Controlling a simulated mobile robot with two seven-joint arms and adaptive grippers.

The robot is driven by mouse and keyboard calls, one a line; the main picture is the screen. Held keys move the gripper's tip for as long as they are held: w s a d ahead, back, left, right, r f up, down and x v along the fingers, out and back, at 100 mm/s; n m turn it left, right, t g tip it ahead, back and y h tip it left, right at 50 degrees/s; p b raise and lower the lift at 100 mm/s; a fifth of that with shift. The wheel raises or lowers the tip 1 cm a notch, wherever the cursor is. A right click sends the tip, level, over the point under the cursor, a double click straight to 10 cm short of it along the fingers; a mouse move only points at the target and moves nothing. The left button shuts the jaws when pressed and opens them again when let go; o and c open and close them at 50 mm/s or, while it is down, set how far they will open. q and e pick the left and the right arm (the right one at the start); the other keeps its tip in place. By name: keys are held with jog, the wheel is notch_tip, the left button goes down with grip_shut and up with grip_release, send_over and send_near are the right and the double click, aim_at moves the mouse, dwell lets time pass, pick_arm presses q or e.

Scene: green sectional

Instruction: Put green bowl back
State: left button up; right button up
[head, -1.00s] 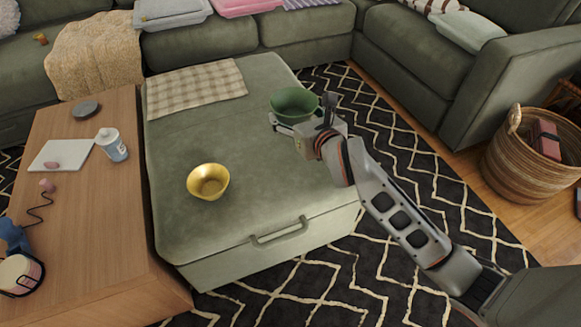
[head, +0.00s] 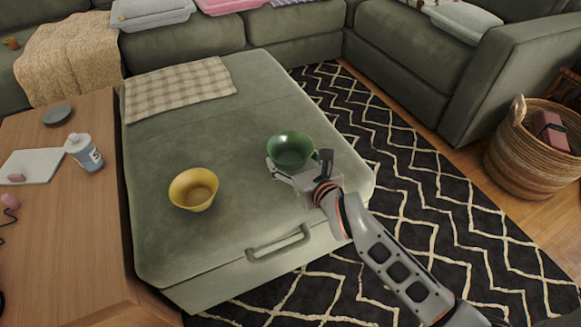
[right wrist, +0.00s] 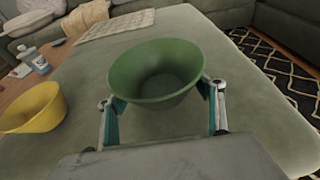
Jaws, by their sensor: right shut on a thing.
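The green bowl (head: 291,150) is upright at my right gripper (head: 296,170), over the right part of the green ottoman (head: 240,120). In the right wrist view the green bowl (right wrist: 157,75) sits between the two fingers of my right gripper (right wrist: 160,100), which are shut on it. I cannot tell whether its base touches the cushion. A yellow bowl (head: 194,190) stands upright on the ottoman to the left of the green one. It also shows at the left of the right wrist view (right wrist: 35,108). My left gripper is not in view.
A checked cloth (head: 180,88) lies on the ottoman's far left part. A wooden table (head: 70,230) along the left holds a white bottle (head: 84,153), a grey dish (head: 56,115) and a white board (head: 30,168). A wicker basket (head: 525,160) stands at the right. Cushion around the bowls is clear.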

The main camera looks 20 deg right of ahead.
notch_tip(320, 180, down, 4)
jog(key=shift+s+r+b, duration=0.1)
jog(key=shift+r+b, duration=0.1)
jog(key=shift+b, duration=0.35)
jog(key=shift+r, duration=0.2)
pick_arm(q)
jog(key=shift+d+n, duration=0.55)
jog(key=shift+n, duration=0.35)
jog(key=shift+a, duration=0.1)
pick_arm(e)
jog(key=shift+f, duration=0.4)
